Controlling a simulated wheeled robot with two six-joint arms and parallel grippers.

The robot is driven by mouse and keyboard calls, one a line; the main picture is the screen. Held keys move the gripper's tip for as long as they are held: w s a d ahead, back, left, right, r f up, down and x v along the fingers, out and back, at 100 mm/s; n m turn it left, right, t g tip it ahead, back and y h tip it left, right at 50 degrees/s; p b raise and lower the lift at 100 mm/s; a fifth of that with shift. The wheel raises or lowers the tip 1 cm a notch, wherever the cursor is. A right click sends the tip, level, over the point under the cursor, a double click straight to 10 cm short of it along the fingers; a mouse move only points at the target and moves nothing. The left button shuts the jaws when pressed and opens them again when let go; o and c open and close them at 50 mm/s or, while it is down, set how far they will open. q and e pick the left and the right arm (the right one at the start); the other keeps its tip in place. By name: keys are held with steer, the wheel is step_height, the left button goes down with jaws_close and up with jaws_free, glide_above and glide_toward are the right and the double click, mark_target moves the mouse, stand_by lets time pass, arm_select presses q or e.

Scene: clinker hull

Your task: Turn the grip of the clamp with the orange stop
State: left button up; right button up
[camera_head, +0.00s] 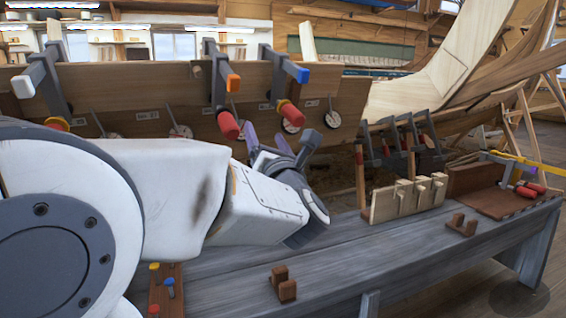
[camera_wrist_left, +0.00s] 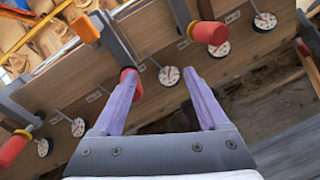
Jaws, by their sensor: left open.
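The clamp with the orange stop (camera_head: 233,83) hangs on the plank, its red grip (camera_head: 228,124) pointing down and toward me. In the left wrist view its orange stop (camera_wrist_left: 85,29) is at upper left, and its red grip (camera_wrist_left: 137,91) shows at the left fingertip, partly covered by that finger. My left gripper (camera_head: 263,137) is open and empty, its purple fingers pointing at the plank. In the head view it is right of and slightly below the grip. I cannot tell whether the finger touches the grip. My right gripper is not in view.
A clamp with a blue stop (camera_head: 302,75) and yellow-collared red grip (camera_head: 289,113) hangs to the right; one with a white stop (camera_head: 22,87) hangs left. Round dials (camera_head: 333,119) line the plank. The grey bench (camera_head: 355,256) below carries wooden blocks and a rack (camera_head: 390,204).

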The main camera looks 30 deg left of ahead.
mark_target(226, 122)
arm_select(q)
steer(key=s+a+n+g+y, duration=0.1)
steer(key=s+a+f+n+g+y+b, duration=0.1)
steer(key=n, duration=0.1)
steer(key=s+a+f+n+g+y+b, duration=0.1)
steer(key=n+y, duration=0.1)
steer(key=shift+s+a+f, duration=0.1)
steer(key=shift+a, duration=0.3)
steer(key=shift+a+n, duration=0.3)
steer(key=b+x, duration=0.1)
steer(key=x, duration=0.9)
steer(key=shift+d+r+b, duration=0.1)
steer(key=shift+r+b, duration=0.1)
steer(key=shift+b, duration=0.15)
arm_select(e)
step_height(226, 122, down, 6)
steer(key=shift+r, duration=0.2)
arm_select(q)
jaws_close()
steer(key=shift+m, duration=0.4)
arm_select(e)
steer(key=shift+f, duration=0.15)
